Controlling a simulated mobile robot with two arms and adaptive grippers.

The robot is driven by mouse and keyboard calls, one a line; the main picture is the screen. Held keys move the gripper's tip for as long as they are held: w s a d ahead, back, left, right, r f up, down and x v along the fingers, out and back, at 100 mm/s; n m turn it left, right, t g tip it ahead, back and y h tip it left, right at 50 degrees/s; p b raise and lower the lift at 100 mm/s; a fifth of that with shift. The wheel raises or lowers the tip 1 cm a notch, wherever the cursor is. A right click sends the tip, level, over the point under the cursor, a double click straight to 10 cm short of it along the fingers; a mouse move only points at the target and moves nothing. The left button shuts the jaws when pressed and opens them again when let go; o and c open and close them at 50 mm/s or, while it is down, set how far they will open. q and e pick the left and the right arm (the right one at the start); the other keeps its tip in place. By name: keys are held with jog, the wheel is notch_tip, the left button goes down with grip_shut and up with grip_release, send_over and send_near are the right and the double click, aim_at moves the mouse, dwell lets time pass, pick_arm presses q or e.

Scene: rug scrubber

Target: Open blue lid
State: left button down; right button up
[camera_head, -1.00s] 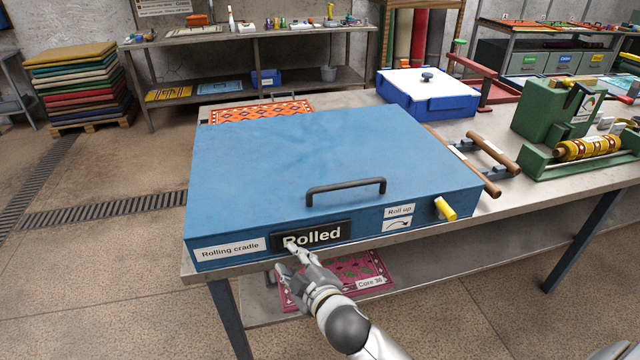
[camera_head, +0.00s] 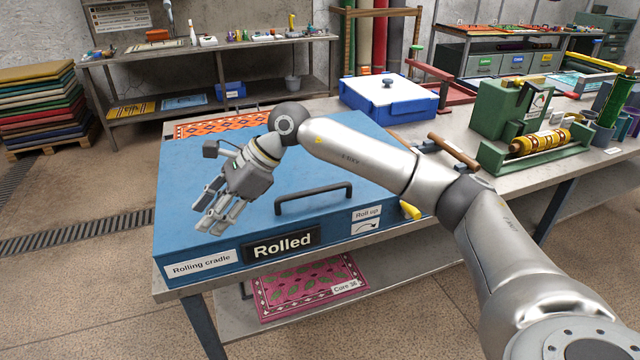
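A blue box (camera_head: 340,247) labelled "Rolling cradle" and "Rolled" stands on the bench, and its flat blue lid (camera_head: 185,180) is closed. A dark bar handle (camera_head: 313,198) sits near the lid's front edge, with nothing on it. My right gripper (camera_head: 211,229) appears to hover over the front left part of the lid, left of the handle and apart from it. Its fingers look spread and hold nothing. My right arm crosses over the lid's far right part and hides it. My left gripper is not in view.
A yellow knob (camera_head: 411,211) sticks out at the box's front right. A patterned orange rug (camera_head: 222,122) lies behind the box. A blue and white box (camera_head: 388,93), wooden rollers (camera_head: 454,152) and a green machine (camera_head: 500,110) stand behind and right. A pink rug (camera_head: 308,287) lies below.

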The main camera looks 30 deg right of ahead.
jog(key=w+d+r+h, duration=0.1)
jog(key=d+h, duration=0.2)
jog(key=d, duration=0.4)
jog(key=d+r+h, duration=0.2)
jog(key=d, duration=0.5)
jog(key=h, duration=0.4)
send_near(321, 188)
jog(key=shift+m+g, duration=0.4)
jog(key=x, duration=0.2)
jog(key=p+x, duration=0.1)
jog(key=x, duration=0.5)
jog(key=shift+w+f+p, duration=0.2)
jog(key=shift+w+p, duration=0.15)
jog(key=shift+c, duration=0.3)
grip_shut()
